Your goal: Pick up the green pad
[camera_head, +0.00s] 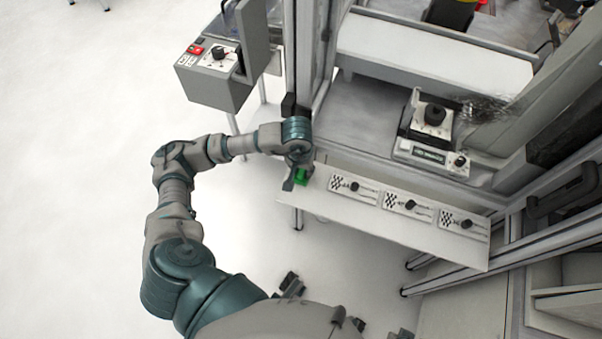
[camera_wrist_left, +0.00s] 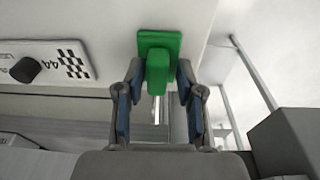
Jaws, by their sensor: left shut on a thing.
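The green pad (camera_head: 302,176) is at the left end of a white shelf, partly hidden by my left gripper (camera_head: 295,178). In the left wrist view the green pad (camera_wrist_left: 159,45) shows as a flat square plate with a raised green block. My left gripper (camera_wrist_left: 154,90) has a finger on each side of the raised block and is shut on it. I cannot tell whether the pad touches the shelf.
The white shelf (camera_head: 390,230) carries several checkered plates with black knobs (camera_head: 410,204) right of the pad. A grey control box (camera_head: 214,75) stands at the upper left. A metal frame post (camera_head: 303,60) rises behind the gripper. The floor at left is clear.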

